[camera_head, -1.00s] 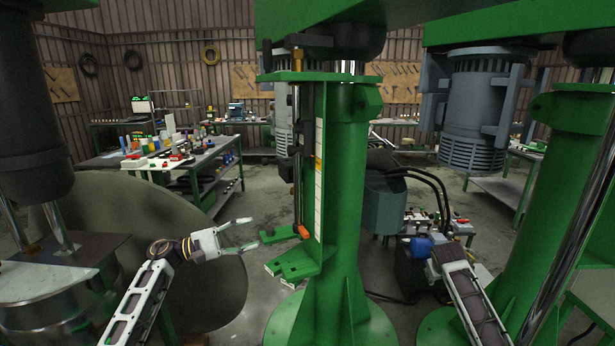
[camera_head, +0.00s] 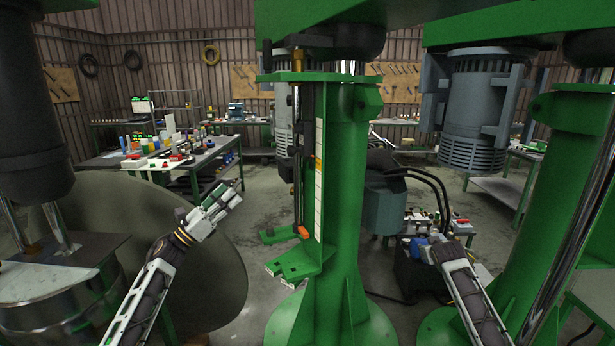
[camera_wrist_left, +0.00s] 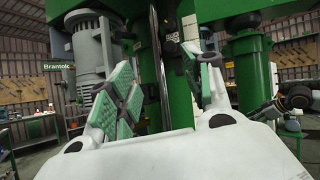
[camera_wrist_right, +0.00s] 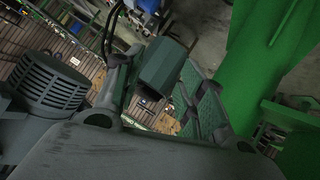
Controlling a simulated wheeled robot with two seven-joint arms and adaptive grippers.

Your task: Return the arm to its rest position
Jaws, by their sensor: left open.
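My left gripper (camera_head: 228,195) is raised in free space to the left of the middle green column (camera_head: 338,200), pointing up and to the right. In the left wrist view its fingers (camera_wrist_left: 165,90) with green pads stand apart, with nothing held between them; green columns show behind. My right arm comes in at the lower right, and its gripper (camera_head: 428,250) is small and hard to make out against clutter. In the right wrist view its fingers (camera_wrist_right: 160,90) stand apart. A teal tank (camera_wrist_right: 165,65) shows between them, seemingly in the background.
A large grey-green round vessel (camera_head: 200,275) stands behind my left arm. A grey motor (camera_head: 478,110) hangs at the upper right beside another green column (camera_head: 565,190). A workbench (camera_head: 150,165) with several small items stands at the back left. Floor shows between vessel and middle column.

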